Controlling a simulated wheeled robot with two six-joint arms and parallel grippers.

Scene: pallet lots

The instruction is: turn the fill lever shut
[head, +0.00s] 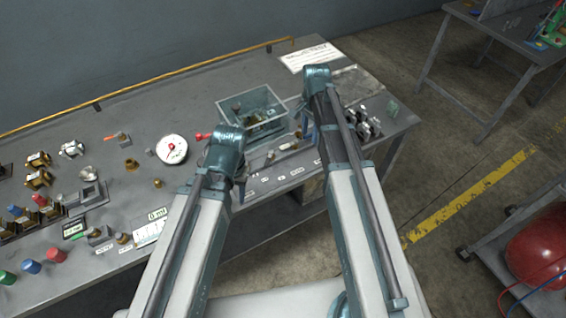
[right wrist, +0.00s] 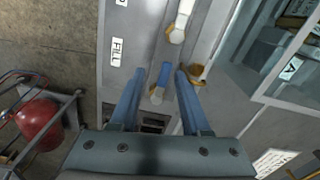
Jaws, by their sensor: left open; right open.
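In the right wrist view a blue-handled lever (right wrist: 165,74) with a brass end lies between the spread fingers of my right gripper (right wrist: 159,72). The fingers stand on either side of it, and no grip on it shows. A FILL label (right wrist: 116,52) is on the grey panel left of it. A white-handled lever (right wrist: 180,24) with a brass end is further up; I cannot tell for certain which lever the label belongs to. In the head view my right gripper (head: 308,125) is over the bench's right part, partly hidden. My left gripper (head: 241,188) hangs near the bench's front edge, open.
A clear bin (head: 252,112) stands behind the grippers. Metal parts (head: 368,124) lie right of my right arm. A red tank (head: 540,250) stands at the lower right.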

